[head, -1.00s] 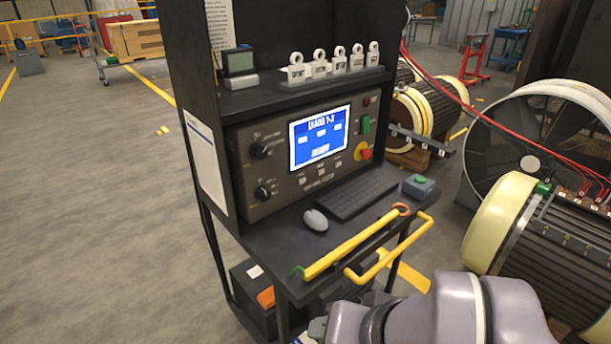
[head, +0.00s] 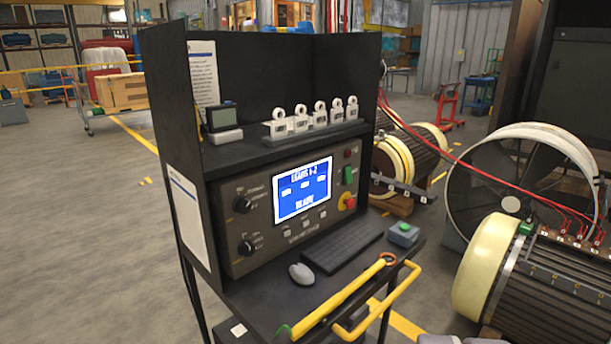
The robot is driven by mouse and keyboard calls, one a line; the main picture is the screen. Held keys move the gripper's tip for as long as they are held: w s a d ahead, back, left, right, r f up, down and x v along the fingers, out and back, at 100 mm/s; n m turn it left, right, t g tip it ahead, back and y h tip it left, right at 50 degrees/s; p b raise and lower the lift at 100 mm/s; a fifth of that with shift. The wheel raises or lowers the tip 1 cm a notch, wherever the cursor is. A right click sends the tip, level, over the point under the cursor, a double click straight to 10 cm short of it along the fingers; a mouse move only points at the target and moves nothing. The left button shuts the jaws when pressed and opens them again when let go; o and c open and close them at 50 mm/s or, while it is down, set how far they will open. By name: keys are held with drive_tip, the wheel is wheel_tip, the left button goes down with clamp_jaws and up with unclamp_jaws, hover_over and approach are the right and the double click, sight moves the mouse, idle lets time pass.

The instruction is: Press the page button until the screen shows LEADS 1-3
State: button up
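The blue screen (head: 303,190) on the test console shows a top line that looks like LEADS 1-2, three small white boxes, and READY below. Several small pale buttons (head: 305,224) sit in a row under the screen on the dark panel (head: 262,262). Their labels are too small to read, so I cannot tell which is the page button. My gripper is not in view; only a small bit of my arm shows at the bottom edge.
Motors (head: 540,280) stand at the right; floor at left is clear.

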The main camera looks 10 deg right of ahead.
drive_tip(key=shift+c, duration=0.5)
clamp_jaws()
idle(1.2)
